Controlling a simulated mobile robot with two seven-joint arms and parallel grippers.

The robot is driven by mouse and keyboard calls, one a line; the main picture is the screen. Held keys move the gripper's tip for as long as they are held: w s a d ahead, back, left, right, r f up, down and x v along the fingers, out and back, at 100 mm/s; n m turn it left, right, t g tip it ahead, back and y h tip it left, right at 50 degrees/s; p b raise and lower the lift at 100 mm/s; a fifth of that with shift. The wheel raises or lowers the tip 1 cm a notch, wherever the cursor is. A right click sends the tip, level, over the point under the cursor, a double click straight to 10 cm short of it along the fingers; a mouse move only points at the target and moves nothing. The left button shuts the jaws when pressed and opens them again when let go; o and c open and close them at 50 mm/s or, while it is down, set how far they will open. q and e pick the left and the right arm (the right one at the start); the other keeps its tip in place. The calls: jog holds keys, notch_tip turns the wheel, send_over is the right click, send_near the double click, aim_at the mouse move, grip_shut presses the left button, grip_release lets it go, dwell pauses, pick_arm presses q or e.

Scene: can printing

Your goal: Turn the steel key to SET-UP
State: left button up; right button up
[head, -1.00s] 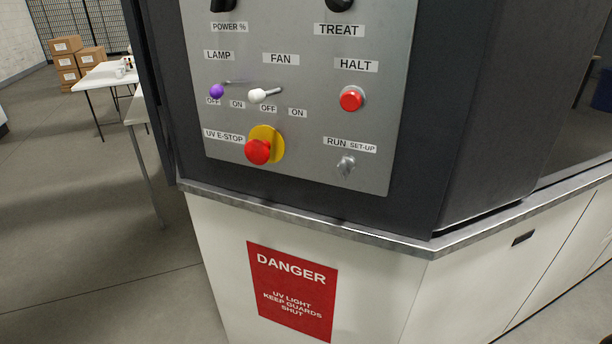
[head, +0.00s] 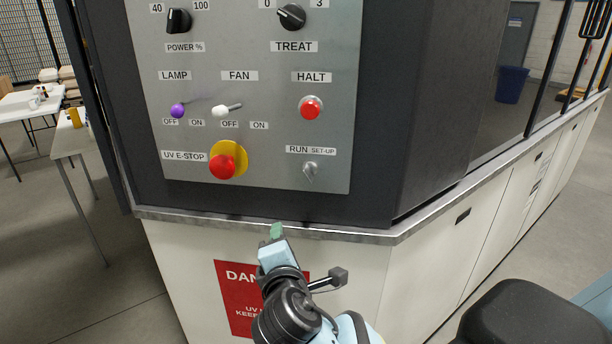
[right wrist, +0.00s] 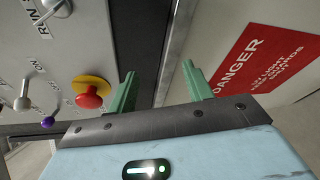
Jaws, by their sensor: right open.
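The steel key (head: 310,171) sits in the lower right of the grey control panel, under the label RUN SET-UP (head: 311,150). In the head view its grip slants, and I cannot tell exactly which mark it points to. In the right wrist view the key (right wrist: 42,28) is at the top left edge, partly cut off. My right gripper (head: 276,230) is below the panel, just under the steel ledge and left of the key in the head view. Its green fingers (right wrist: 160,92) are spread apart with nothing between them. My left gripper is out of view.
The red e-stop button (head: 222,167) on its yellow disc is left of the key. The red HALT button (head: 311,108) is above it. A steel ledge (head: 260,228) juts out below the panel, over a red DANGER sign (head: 232,300).

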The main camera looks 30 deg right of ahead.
aim_at(308, 173)
notch_tip(308, 173, up, 12)
jog(key=s+d+h, duration=0.2)
jog(key=s+h, duration=0.1)
jog(key=h, duration=0.2)
jog(key=shift+m, duration=0.4)
jog(key=shift+f+x, duration=0.15)
jog(key=shift+x, duration=1.95)
jog(key=shift+f+x, duration=0.1)
jog(key=shift+x, duration=2)
jog(key=c, duration=1)
